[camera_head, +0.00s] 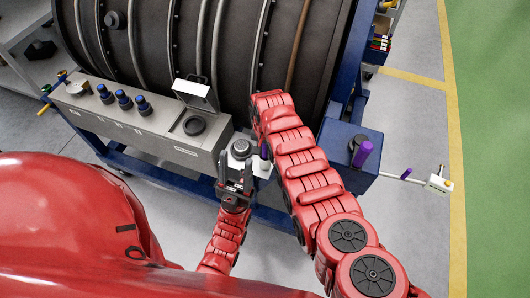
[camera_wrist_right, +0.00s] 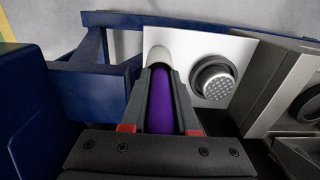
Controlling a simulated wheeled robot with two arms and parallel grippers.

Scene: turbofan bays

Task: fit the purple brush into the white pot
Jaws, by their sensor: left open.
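The purple brush (camera_wrist_right: 162,105) is between the fingers of my right gripper (camera_wrist_right: 160,85), which look shut on it. Its far end meets the white pot (camera_wrist_right: 158,57) in the right wrist view. I cannot tell whether that end is inside the pot. In the head view a bit of the purple brush (camera_head: 265,151) shows beside my right forearm, which hides the right gripper. My left gripper (camera_head: 236,183) is open and empty, with its fingers just below a round grey knob (camera_head: 241,148).
The knurled knob (camera_wrist_right: 214,82) stands on a white plate right beside the pot. A grey panel (camera_head: 140,118) with blue knobs is at left. A blue box (camera_head: 345,170) with another purple cylinder (camera_head: 362,153) is right of my right arm. The dark turbofan casing (camera_head: 225,45) rises behind.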

